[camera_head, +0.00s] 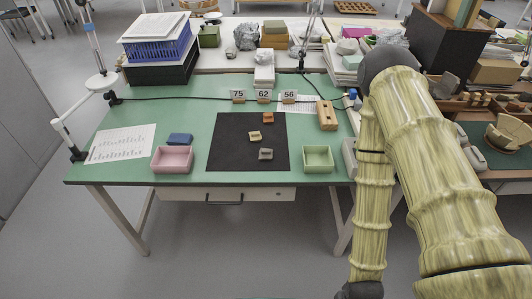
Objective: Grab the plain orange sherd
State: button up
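Three small sherds lie apart on the black mat (228,158) on the green table. The far one is an orange sherd (268,117), near the mat's back edge; it is too small to tell whether its surface is plain. A tan sherd (255,136) with a darker mark lies near the middle. A grey sherd (265,154) lies closest to me. My arm fills the right side of the view, well to the right of the mat. My gripper is not in view.
A pink tray (172,168) and a blue block (180,139) are left of the mat. A green tray (318,166) and a wooden block (327,116) are right of it. Number cards 75 (238,95), 62 (263,95) and 56 (289,96) stand behind. A lamp (95,85) is clamped at left.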

aim_at(268, 119)
jog(key=u, duration=0.55)
jog(key=k, duration=0.65)
jog(key=u, duration=0.9)
jog(key=i, duration=0.75)
jog(key=z, duration=0.6)
jog(key=i, duration=0.85)
jog(key=z, duration=0.9)
